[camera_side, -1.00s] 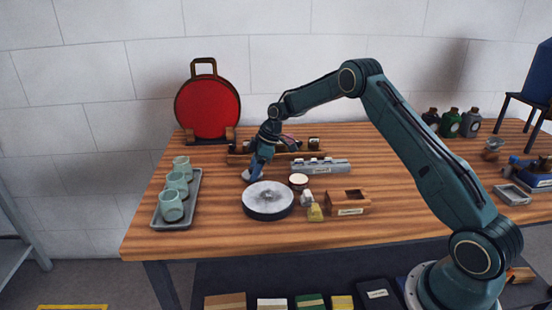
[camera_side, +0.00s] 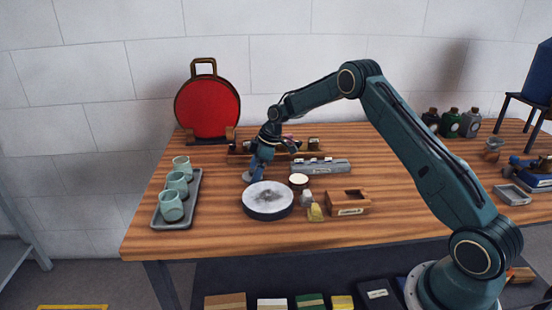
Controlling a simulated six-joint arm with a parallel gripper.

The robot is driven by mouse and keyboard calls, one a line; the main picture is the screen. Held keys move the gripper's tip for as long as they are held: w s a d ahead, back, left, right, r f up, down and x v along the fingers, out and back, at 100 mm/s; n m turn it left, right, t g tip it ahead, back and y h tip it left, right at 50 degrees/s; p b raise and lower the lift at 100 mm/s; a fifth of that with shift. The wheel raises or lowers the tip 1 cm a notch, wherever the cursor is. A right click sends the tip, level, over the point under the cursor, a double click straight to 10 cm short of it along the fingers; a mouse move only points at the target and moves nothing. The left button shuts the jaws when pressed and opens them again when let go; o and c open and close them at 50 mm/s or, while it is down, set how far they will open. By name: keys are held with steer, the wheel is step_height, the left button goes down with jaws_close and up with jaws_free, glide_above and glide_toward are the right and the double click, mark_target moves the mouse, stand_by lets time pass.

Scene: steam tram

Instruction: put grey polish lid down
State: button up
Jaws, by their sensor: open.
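The grey polish lid (camera_side: 248,177) appears as a small grey disc at the table, just behind the large round disc. My gripper (camera_side: 256,173) points down right beside the lid, and its jaws are open. The gripper partly covers the lid, so I cannot tell whether they touch or whether the lid lies fully flat. A small round tin with a pale top (camera_side: 299,181) stands to the right of the lid.
A large round disc with a grey top (camera_side: 268,199) lies in front. A tray (camera_side: 158,222) with green cups is at left. A wooden box (camera_side: 348,203), small blocks (camera_side: 314,212) and a grey rack (camera_side: 321,166) are at right. A red round lamp (camera_side: 208,107) stands behind.

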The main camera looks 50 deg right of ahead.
steer(key=v, duration=1.2)
steer(key=shift+r, duration=0.1)
stand_by(0.4)
steer(key=s+a+r+m+t+h, duration=0.1)
steer(key=s+a+r+m, duration=0.1)
steer(key=s+a+r, duration=0.5)
steer(key=s+a+r+m+h, duration=0.15)
steer(key=s+a+r, duration=0.25)
steer(key=s+r, duration=0.5)
steer(key=s+a+f+m, duration=0.1)
steer(key=s+a+m, duration=0.1)
steer(key=s, duration=1)
steer(key=s+a+f+m+t, duration=0.1)
steer(key=s+a+m, duration=0.1)
steer(key=s, duration=1)
steer(key=shift+f+m+h, duration=0.2)
steer(key=shift+m+h, duration=0.15)
steer(key=shift+m, duration=0.4)
